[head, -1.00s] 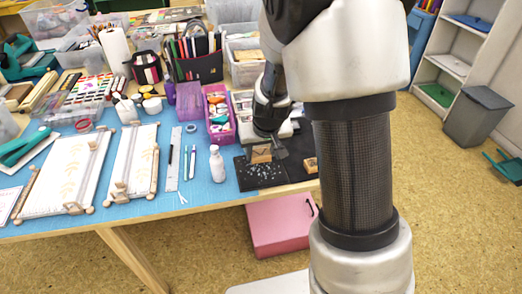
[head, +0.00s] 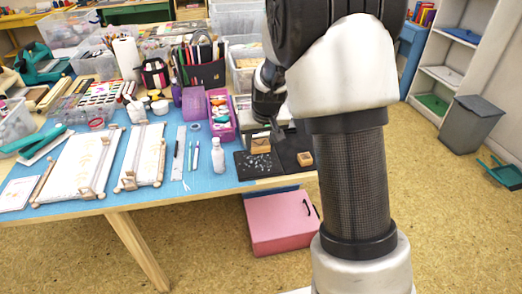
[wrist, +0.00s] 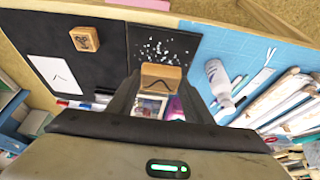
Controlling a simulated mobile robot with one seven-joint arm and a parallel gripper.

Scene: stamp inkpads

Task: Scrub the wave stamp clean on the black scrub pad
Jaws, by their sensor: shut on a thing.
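The wave stamp is a light wooden block (wrist: 161,77) with a dark wavy line on the face toward the wrist camera. It also shows in the head view (head: 261,144). My gripper (wrist: 157,92) is shut on it, one finger at each side. The black scrub pad (head: 257,167), strewn with white specks, lies at the table's front edge; it also shows in the wrist view (wrist: 143,52). The stamp is over the pad's back part in the head view. I cannot tell whether it touches the pad; its underside is hidden.
Another wooden stamp (head: 305,158) sits on a dark mat (wrist: 40,38) beside the pad, with a white card (wrist: 57,75) on that mat. A white bottle (head: 218,157) stands left of the pad. A purple bin (head: 222,121) stands behind. My arm hides the table's right part.

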